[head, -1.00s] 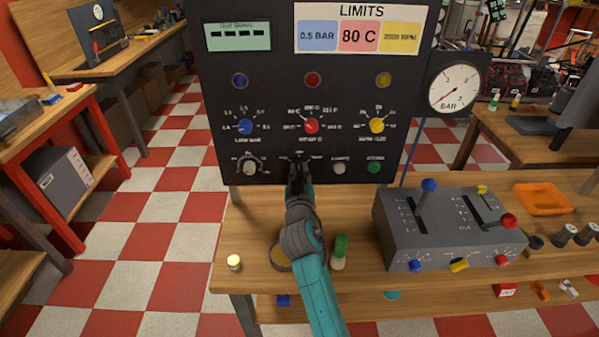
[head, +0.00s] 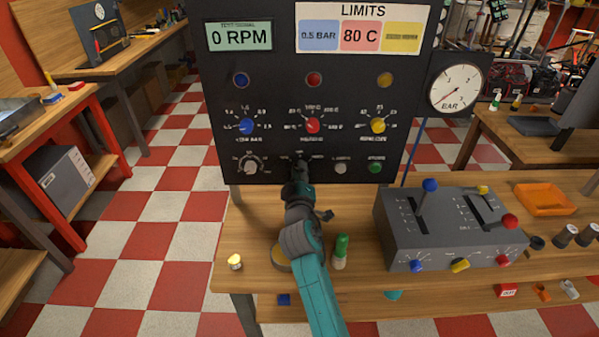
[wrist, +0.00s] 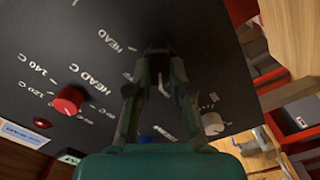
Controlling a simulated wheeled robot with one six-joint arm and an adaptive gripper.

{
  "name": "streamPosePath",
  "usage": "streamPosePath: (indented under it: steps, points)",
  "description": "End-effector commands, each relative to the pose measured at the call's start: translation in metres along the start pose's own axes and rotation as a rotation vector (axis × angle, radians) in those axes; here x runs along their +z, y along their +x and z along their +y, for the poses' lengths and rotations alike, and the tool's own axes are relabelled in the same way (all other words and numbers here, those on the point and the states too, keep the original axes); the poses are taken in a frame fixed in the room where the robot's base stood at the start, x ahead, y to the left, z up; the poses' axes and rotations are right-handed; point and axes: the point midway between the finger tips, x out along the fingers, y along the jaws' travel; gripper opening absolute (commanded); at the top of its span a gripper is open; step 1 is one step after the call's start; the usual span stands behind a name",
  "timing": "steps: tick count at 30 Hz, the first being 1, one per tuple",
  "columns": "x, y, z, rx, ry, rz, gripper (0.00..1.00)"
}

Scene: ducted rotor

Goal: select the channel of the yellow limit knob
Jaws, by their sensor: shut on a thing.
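The yellow limit knob (head: 378,125) is at the right of the three-knob row on the black panel (head: 215,90). The red knob (head: 312,125) and blue knob (head: 246,126) are in the same row. My gripper (head: 300,160) is at the middle of the row below, shut on a small dark selector knob (wrist: 158,48). The fingers hide most of that knob, so I cannot tell where it points. The green display (head: 239,36) reads 0 RPM. The red knob also shows in the wrist view (wrist: 69,100).
A white knob (head: 249,166) is left of my gripper; a pale button (head: 340,168) and a green button (head: 375,167) are right. A grey lever box (head: 440,235) stands on the bench at right. A green-capped bottle (head: 340,250) is beside my arm.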

Motion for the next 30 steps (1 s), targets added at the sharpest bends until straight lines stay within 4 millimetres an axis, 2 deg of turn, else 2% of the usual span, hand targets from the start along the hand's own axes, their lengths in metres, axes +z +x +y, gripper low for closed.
streamPosePath:
  steps: [9,23,24,26,30]
  points:
    - [-0.0002,-0.0001,-0.0011,-0.001,-0.089,0.001,0.00]
    - [-0.0002,-0.0002,-0.0013,-0.001,-0.101,0.000,0.00]
    - [-0.0001,-0.0002,-0.0014,-0.001,-0.100,0.000,0.31]
    - [-0.0001,-0.0002,-0.0013,-0.001,-0.100,0.000,0.46]
    - [-0.0001,-0.0001,-0.0010,-0.001,-0.099,0.000,0.46]
